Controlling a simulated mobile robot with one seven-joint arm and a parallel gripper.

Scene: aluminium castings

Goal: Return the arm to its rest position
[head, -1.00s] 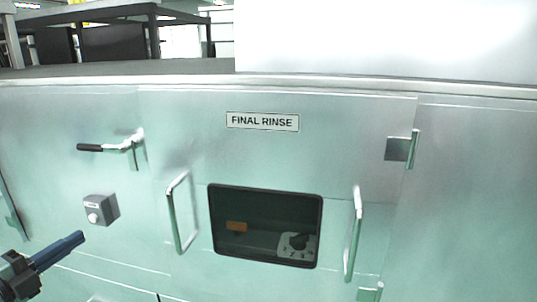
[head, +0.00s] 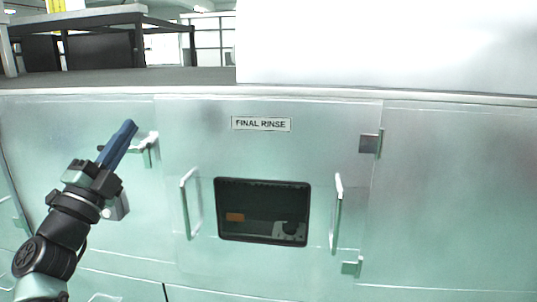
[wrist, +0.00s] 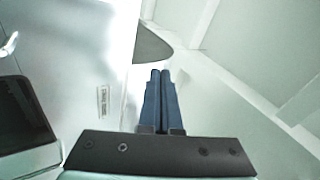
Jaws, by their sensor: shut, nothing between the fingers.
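My gripper (head: 131,125) is raised at the left of the head view, pointing up and slightly right in front of the cabinet. Its blue fingers are together and hold nothing. In the wrist view the gripper (wrist: 160,75) also shows with its two fingers side by side, touching. My arm is bent up from the lower left corner of the head view. The gripper hides part of the door handle (head: 152,140) and my wrist covers part of the small grey switch box (head: 120,206).
A metal cabinet front (head: 430,200) fills the view. Its middle panel has a "FINAL RINSE" label (head: 261,124), a dark window (head: 262,238), a left bar handle (head: 186,205) and a right bar handle (head: 337,212). A dark table frame (head: 100,20) stands behind. The space right of my arm is clear.

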